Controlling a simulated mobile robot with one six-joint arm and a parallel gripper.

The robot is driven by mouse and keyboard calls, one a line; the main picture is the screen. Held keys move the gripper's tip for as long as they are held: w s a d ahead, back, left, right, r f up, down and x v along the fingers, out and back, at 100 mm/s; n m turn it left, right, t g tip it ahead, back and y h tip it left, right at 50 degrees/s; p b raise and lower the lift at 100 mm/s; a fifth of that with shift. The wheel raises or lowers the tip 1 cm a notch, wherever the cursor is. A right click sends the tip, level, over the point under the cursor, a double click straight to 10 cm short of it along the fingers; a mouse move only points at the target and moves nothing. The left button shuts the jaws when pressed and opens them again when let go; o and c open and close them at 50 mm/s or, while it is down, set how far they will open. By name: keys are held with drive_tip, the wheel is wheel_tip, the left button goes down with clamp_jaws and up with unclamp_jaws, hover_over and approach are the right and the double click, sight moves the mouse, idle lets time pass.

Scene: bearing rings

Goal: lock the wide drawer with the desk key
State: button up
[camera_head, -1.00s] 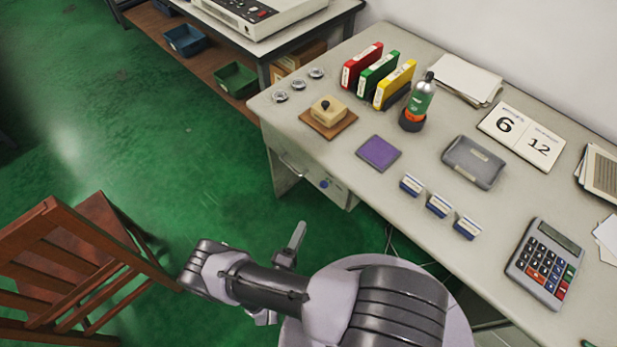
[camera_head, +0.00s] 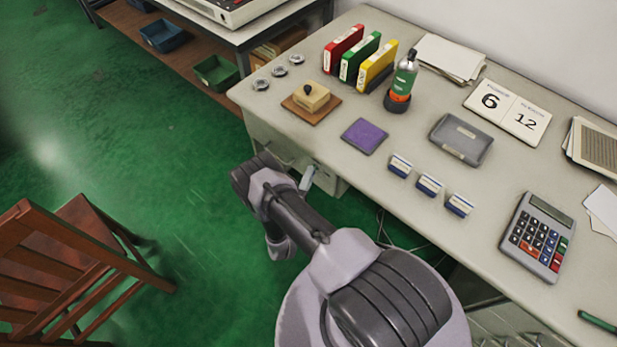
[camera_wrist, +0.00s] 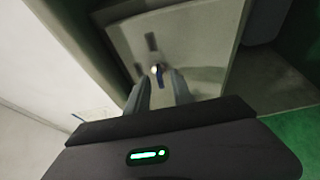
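The drawer unit (camera_head: 330,180) is under the left end of the desk, partly hidden behind my arm. In the wrist view, its pale front (camera_wrist: 190,40) faces the camera. A small round metal lock with a blue piece below it, seemingly the desk key (camera_wrist: 160,80), shows on that front. My gripper (camera_wrist: 161,76) points at the front, with its two fingers apart on either side of the blue piece. I cannot tell whether either finger touches it. In the head view, one finger of my gripper (camera_head: 308,178) shows close to the unit.
The desk top (camera_head: 300,140) above carries a purple pad (camera_head: 364,136), a stamp on a brown board (camera_head: 311,100), binders, a grey tray (camera_head: 461,139) and a calculator (camera_head: 537,237). A wooden chair (camera_head: 75,265) stands at left. Green floor lies clear between.

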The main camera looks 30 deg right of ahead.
clamp_jaws()
drive_tip(key=shift+r+n, duration=0.1)
drive_tip(key=shift+n, duration=0.3)
drive_tip(key=n+g, duration=0.2)
drive_tip(key=n, duration=0.2)
drive_tip(key=n+g+b, duration=0.1)
drive_tip(key=n+g, duration=0.1)
drive_tip(key=n, duration=0.2)
drive_tip(key=n+g, duration=0.3)
drive_tip(key=n, duration=0.1)
drive_tip(key=shift+w+a+r+n+y+b, duration=0.15)
drive_tip(key=shift+w+r+n+y+b, duration=0.15)
drive_tip(key=shift+w+y, duration=0.1)
drive_tip(key=shift+g, duration=0.3)
idle(0.4)
unclamp_jaws()
